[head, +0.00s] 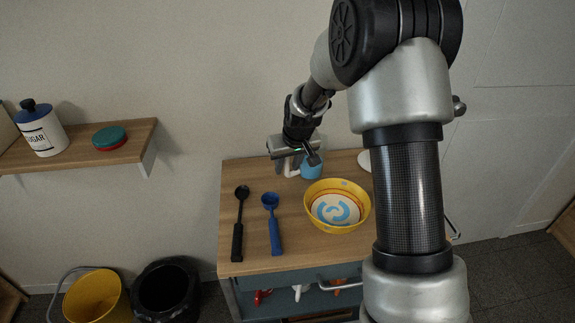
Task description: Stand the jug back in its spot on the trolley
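The wooden top of the trolley (257,258) stands against the wall. A light blue vessel (312,171), which looks like the jug, shows at the back of the trolley, partly covered by my gripper. My gripper (300,163) is right at it, pointing down. A white curved part (291,168) shows just left of the blue body; I cannot tell if it is the jug's handle. The fingertips are too small and hidden to show whether they are closed on the jug, or whether it rests on the top.
A yellow bowl (357,216) stands right of centre on the trolley. A black ladle (238,228) and a blue scoop (273,228) lie left. A white round thing (365,158) is partly behind my arm. A wall shelf (140,142) holds a sugar jar (42,132).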

